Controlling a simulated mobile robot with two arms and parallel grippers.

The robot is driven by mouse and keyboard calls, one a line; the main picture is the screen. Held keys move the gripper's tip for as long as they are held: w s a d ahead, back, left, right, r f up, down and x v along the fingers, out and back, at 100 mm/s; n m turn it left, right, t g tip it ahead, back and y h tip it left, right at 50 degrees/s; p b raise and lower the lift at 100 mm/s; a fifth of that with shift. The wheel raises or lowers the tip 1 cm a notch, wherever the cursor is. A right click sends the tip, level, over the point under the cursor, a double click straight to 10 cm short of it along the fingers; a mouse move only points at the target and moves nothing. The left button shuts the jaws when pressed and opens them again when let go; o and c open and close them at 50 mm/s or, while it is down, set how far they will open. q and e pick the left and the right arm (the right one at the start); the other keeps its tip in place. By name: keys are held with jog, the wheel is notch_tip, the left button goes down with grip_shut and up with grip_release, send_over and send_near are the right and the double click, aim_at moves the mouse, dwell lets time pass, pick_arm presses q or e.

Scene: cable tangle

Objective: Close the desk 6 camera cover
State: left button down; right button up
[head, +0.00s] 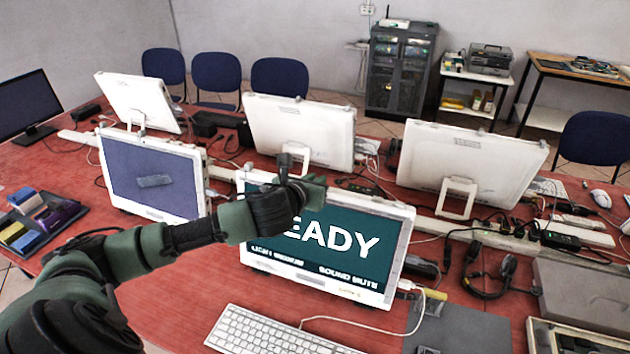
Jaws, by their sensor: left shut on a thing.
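A white all-in-one computer (401,236) stands on the red table, its dark teal screen (350,248) showing white text that ends in "EADY". My left arm crosses in front of the screen and hides the start of that text. My left gripper (292,160) is at the top edge of this computer, left of its middle. It is shut on something small there, which seems to be the camera cover; the cover itself is hidden, and whether it is open or closed cannot be seen. No desk number is readable. My right gripper is out of view.
A white keyboard (270,333) lies in front of the computer. A second computer (152,182) stands to the left, and more stand behind with their backs turned. Headphones (488,277), loose cables and a grey case (585,294) crowd the right. A dark tray (38,222) holds colored packs at left.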

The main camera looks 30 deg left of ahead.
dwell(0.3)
pick_arm(q)
jog(key=shift+w+d+r+p, duration=0.1)
jog(key=shift+d+r+p, duration=0.05)
jog(key=shift+d+p, duration=0.4)
jog(key=shift+w+d+r+p, duration=0.1)
jog(key=shift+d+p, duration=0.4)
jog(key=shift+d, duration=0.05)
jog(key=shift+w+d+f, duration=0.1)
jog(key=shift+d+f, duration=0.05)
jog(key=shift+d, duration=0.05)
jog(key=shift+f, duration=0.1)
jog(key=c, duration=1.7)
grip_release()
jog(key=o, duration=0.3)
jog(key=shift+d, duration=0.1)
